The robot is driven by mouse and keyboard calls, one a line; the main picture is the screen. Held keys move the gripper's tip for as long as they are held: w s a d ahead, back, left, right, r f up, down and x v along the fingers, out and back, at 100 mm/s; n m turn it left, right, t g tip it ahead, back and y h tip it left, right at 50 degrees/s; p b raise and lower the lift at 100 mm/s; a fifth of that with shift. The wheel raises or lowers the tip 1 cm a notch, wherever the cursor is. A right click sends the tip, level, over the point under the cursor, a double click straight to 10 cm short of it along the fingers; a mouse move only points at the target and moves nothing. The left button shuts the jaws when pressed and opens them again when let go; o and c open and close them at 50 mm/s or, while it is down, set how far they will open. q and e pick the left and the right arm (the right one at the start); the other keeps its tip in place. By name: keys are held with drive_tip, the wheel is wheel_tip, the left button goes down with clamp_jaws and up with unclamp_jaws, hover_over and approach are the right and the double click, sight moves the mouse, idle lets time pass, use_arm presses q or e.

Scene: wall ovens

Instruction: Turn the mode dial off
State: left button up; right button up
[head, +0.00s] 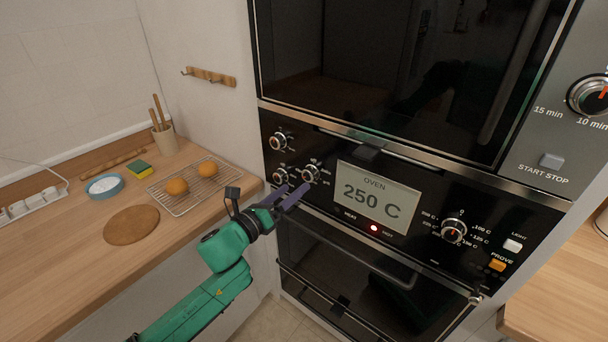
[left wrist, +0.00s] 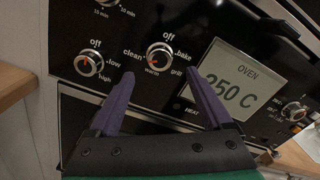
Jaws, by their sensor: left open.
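The mode dial (head: 311,173) is a round silver knob on the black oven panel, just left of the display. In the left wrist view the mode dial (left wrist: 159,55) has "off" above it and bake, grill, warm and clean around it. Its red mark sits at the lower left, near "warm". My left gripper (head: 294,190) has purple fingers, open and empty, just below and left of the dial in the head view. In the left wrist view the fingertips (left wrist: 160,73) lie to either side below the dial, not closed on it. My right gripper is not in view.
A low/high dial (left wrist: 88,63) sits close left of the mode dial, with another dial (head: 278,141) above. The display (head: 376,198) reads 250 C. An oven handle (head: 345,252) juts out below the panel. A counter (head: 75,275) with a wire rack (head: 180,204) lies left.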

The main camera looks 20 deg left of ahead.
sight(307, 177)
use_arm(q)
drive_tip(key=p+x, duration=0.1)
drive_tip(key=x, duration=0.4)
drive_tip(key=shift+w+r, duration=0.1)
drive_tip(key=shift+w, duration=0.1)
drive_tip(key=shift+w+d, duration=0.1)
drive_tip(key=shift+w, duration=0.1)
clamp_jaws()
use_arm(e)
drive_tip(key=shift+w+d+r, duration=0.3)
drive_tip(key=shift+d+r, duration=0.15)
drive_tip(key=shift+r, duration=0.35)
